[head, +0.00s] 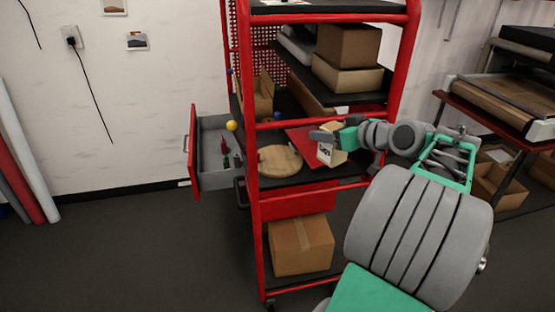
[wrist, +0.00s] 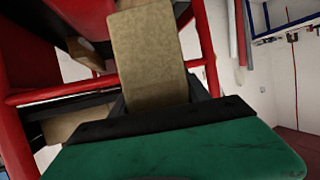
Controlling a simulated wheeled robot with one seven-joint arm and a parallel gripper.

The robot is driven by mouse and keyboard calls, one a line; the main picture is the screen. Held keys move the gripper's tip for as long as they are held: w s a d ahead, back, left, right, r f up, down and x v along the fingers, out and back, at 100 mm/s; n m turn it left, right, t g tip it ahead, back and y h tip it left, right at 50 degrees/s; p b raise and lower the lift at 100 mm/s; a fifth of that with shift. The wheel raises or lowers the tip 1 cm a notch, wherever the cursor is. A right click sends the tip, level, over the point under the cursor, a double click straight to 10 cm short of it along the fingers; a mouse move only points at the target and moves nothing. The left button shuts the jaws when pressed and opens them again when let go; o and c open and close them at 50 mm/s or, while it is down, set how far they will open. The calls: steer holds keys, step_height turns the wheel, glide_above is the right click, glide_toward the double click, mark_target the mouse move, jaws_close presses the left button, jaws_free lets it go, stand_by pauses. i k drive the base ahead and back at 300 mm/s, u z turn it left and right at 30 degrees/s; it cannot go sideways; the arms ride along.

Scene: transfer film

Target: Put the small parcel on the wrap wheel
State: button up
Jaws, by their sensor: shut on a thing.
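The small parcel (head: 325,153) is a tan box with a white label, held above the cart's middle shelf. In the wrist view the parcel (wrist: 152,60) rises beyond the dark finger pad and green gripper body. My gripper (head: 335,137) is shut on it, at the right of the wheel. The wrap wheel (head: 279,161) is a round, flat wooden disc on the middle shelf. Its top looks bare; the parcel is apart from it. The wheel cannot be made out in the wrist view.
The red cart frame (head: 252,190) has posts and rails around the shelf. An open drawer (head: 215,180) juts out at the left. A yellow ball (head: 231,126) is by the left post. A red panel (head: 308,142) lies behind the parcel. Cardboard boxes (head: 302,245) stand on other shelves.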

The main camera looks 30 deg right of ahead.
mark_target(276, 158)
steer(key=i, duration=1)
